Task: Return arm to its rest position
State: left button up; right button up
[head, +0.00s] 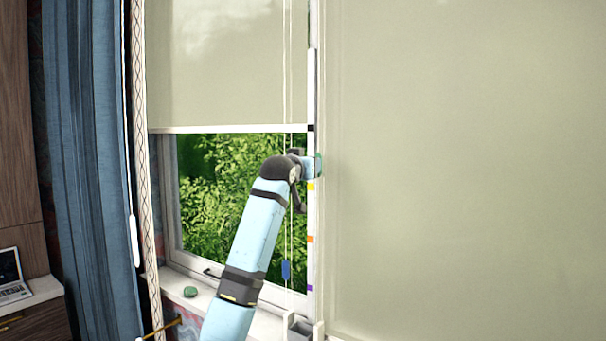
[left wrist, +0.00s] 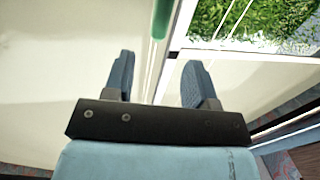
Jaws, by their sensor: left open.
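My left arm (head: 250,235) reaches up in front of the window, in the head view. Its gripper (head: 309,167) is beside the white strip with coloured bands (head: 312,215), near a green piece (head: 319,165); its fingertips are hard to make out there. My right gripper is not in view.
A half-lowered blind (head: 220,65) and a fully lowered blind (head: 460,160) cover the window. Thin cords with a blue pull (head: 286,270) hang near my arm. A blue curtain (head: 90,170) hangs left. A green stone-like object (head: 190,291) lies on the sill.

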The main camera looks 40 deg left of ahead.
pick_arm(q)
jog(key=shift+v, duration=1)
jog(key=w+d+f+m+g+h, duration=0.15)
jog(key=d+f, duration=0.35)
jog(key=f, duration=0.7)
jog(key=d+f+m+h, duration=0.15)
jog(key=d+f, duration=0.25)
jog(key=f, duration=0.8)
jog(key=s+d+f+m+g+h, duration=0.1)
jog(key=s+d+f, duration=0.2)
jog(key=f, duration=0.4)
jog(key=s+d+f+m, duration=0.1)
jog(key=s+d+f, duration=0.25)
jog(key=f, duration=0.45)
jog(key=s+d+f+m+g+h, duration=0.1)
jog(key=s+d+f, duration=0.1)
jog(key=d+f, duration=0.35)
jog(key=s+d+f+h, duration=0.2)
jog(key=s+d+f, duration=0.3)
jog(key=s+f, duration=0.8)
jog(key=s+d+f+g+h, duration=0.1)
jog(key=s+d+f, duration=0.3)
jog(key=s, duration=0.6)
jog(key=s+d+f+g, duration=0.1)
jog(key=s+d+f, duration=0.4)
jog(key=s, duration=0.5)
jog(key=shift+d+f+m+g+h, duration=0.3)
jog(key=shift+f+g+h, duration=0.1)
jog(key=shift+f, duration=0.35)
